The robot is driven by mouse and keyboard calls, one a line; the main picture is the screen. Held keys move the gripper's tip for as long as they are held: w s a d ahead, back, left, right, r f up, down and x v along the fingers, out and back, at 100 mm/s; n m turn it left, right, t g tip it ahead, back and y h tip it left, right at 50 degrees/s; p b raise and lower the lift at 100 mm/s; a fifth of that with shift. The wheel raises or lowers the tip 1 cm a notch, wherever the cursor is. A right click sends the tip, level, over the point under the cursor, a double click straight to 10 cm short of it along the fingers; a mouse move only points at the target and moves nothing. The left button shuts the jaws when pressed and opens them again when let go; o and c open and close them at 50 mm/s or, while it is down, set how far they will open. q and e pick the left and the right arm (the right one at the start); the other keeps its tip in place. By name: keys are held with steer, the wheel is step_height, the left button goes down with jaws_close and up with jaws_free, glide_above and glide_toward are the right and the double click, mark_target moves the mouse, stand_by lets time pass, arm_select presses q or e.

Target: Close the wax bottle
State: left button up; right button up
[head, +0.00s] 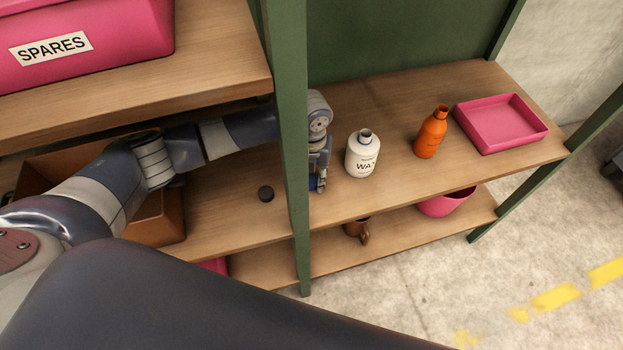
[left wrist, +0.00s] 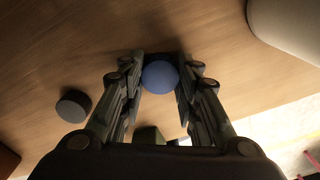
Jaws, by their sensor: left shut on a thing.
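The white wax bottle (head: 362,155) stands upright on the wooden shelf, its neck open with no cap on it. Its pale side shows at the upper right of the left wrist view (left wrist: 290,25). My left gripper (head: 319,182) is just left of the bottle, beside the green post, pointing down and apart from the bottle. In the left wrist view it is shut on a round blue cap (left wrist: 160,76). A dark grey round cap (head: 266,194) lies on the shelf left of the post; it also shows in the left wrist view (left wrist: 73,105). My right gripper is not in view.
An orange bottle (head: 431,132) and a pink tray (head: 500,123) stand right of the wax bottle. The green post (head: 291,120) crosses in front of my left arm. A brown bin (head: 165,215) is at the left. A pink SPARES bin (head: 120,45) sits on the upper shelf.

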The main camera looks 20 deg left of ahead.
mark_target(312, 180)
arm_select(q)
step_height(312, 180, up, 10)
steer(key=b, duration=0.1)
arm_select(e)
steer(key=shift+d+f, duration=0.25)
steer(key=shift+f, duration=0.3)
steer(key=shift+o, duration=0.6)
